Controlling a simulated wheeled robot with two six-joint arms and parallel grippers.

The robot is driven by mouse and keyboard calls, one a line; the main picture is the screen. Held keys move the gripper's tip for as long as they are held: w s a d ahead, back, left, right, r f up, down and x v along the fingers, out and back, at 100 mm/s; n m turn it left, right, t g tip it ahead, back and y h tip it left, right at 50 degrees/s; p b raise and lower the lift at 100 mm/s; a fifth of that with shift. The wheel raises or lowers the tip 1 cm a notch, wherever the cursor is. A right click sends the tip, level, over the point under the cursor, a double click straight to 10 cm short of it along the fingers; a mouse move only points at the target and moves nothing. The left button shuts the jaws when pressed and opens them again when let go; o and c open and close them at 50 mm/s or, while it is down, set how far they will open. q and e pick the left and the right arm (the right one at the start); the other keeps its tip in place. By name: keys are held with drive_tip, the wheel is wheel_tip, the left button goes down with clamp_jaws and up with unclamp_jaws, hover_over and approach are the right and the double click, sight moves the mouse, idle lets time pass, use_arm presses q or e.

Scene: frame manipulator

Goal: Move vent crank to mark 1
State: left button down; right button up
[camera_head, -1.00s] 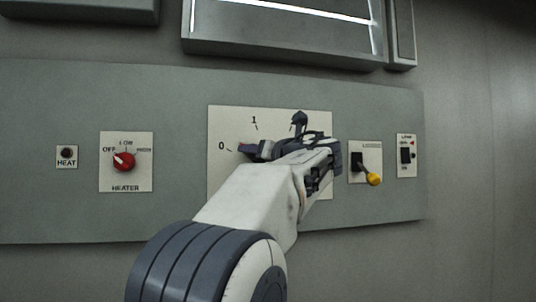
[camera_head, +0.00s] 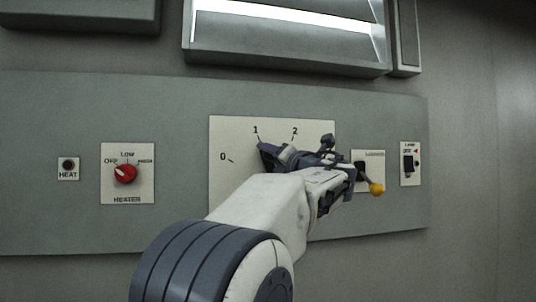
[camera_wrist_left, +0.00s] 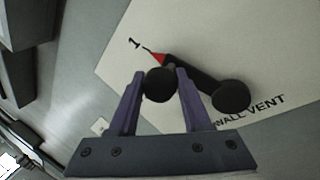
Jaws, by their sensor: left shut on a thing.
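The vent crank (camera_wrist_left: 197,78) is a dark lever with a round hub (camera_wrist_left: 232,97), a round knob (camera_wrist_left: 159,84) and a red pointer tip. In the left wrist view the red tip points at the printed mark 1 (camera_wrist_left: 134,43). My left gripper (camera_wrist_left: 160,88) is shut on the knob, one finger on each side. In the head view my left gripper (camera_head: 268,154) is at the white vent plate (camera_head: 225,125), just below mark 1 (camera_head: 255,130). My right gripper is not in view.
The heater dial (camera_head: 125,173) with its red knob is left of the vent plate. A yellow-tipped lever (camera_head: 376,188) and a small switch (camera_head: 408,163) are to the right, the lever close to my arm.

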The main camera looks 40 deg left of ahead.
use_arm(q)
drive_tip(key=shift+w+f, duration=0.1)
drive_tip(key=shift+c, duration=1.8)
unclamp_jaws()
drive_tip(key=shift+d+f, duration=0.1)
drive_tip(key=shift+d, duration=0.2)
drive_tip(key=b+v, duration=0.4)
drive_tip(key=v, duration=0.6)
drive_tip(key=shift+b, duration=0.35)
drive_tip(key=shift+a, duration=0.1)
